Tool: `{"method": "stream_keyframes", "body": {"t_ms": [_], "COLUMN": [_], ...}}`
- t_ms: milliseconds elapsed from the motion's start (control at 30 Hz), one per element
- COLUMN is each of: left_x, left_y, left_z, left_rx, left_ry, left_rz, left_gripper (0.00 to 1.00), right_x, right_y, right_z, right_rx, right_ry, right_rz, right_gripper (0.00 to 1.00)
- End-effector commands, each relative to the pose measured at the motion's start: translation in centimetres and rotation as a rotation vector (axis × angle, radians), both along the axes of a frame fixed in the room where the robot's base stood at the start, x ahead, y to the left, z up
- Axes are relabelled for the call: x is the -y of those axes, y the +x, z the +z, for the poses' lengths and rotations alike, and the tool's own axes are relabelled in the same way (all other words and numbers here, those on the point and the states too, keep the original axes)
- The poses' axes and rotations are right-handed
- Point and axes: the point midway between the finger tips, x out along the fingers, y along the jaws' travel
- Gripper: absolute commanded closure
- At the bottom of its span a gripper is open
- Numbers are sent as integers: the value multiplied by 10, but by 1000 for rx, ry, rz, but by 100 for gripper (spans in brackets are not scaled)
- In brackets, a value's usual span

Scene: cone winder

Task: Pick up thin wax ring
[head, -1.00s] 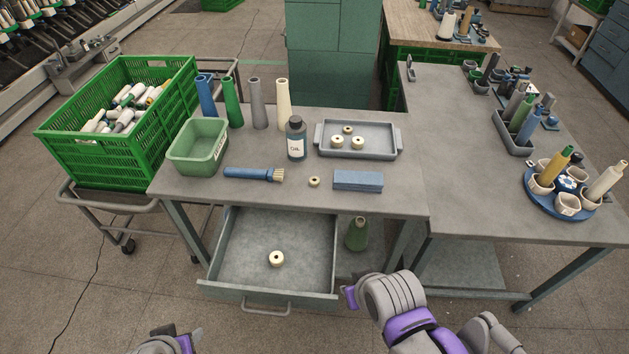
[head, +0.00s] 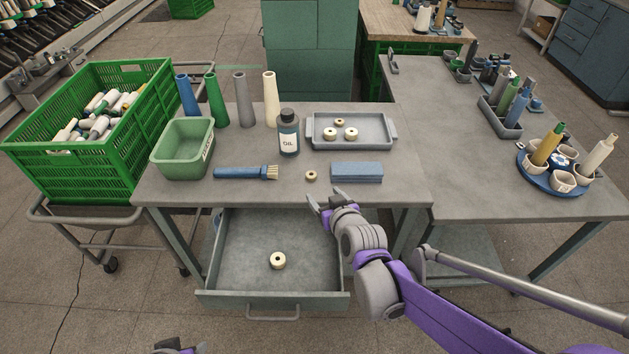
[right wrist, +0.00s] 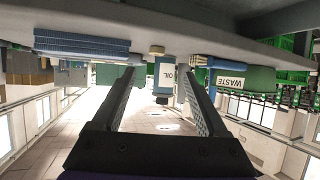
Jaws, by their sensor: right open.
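Several cream rings with dark holes are in view. One small ring (head: 311,175) lies on the table near its front edge, between the brush and the blue block; it also shows in the upside-down right wrist view (right wrist: 157,50). Three more lie in the grey tray (head: 384,145), and one ring (head: 278,261) lies in the open drawer (head: 240,277). I cannot tell by thickness which is the thin one. My right gripper (head: 325,198) is open and empty at the table's front edge, just below and right of the table ring. My left gripper (head: 180,347) barely shows at the bottom edge.
A blue brush (head: 240,173), a blue block (head: 357,173) and an oil bottle (head: 288,132) stand close around the table ring. The drawer juts out below the table edge.

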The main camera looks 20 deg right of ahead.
Motion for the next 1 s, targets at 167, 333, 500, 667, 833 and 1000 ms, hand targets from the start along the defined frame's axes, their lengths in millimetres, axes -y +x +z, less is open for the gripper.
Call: {"method": "stream_keyframes", "body": {"t_ms": [167, 333, 500, 667, 833, 1000], "left_x": [0, 0, 0, 0, 0, 0], "left_y": [-1, -1, -1, -1, -1, -1], "left_z": [-5, -7, -8, -8, -8, -8], "left_rx": [-2, -2, -3, -3, -3, -3], "left_ry": [0, 0, 0, 0, 0, 0], "left_rz": [0, 0, 0, 0, 0, 0], "left_gripper": [50, 50, 50, 50, 50, 50], "right_x": [4, 3, 2, 1, -1, -1], "right_y": [20, 43, 62, 72, 95, 112], "right_z": [-6, -15, -23, -27, -37, -44], "right_rx": [49, 51, 50, 49, 49, 49], "right_ry": [-5, -3, -5, -4, -5, -3], "right_rz": [-9, -10, -9, -9, -8, -9], "right_gripper": [24, 24, 24, 24, 24, 24]}}
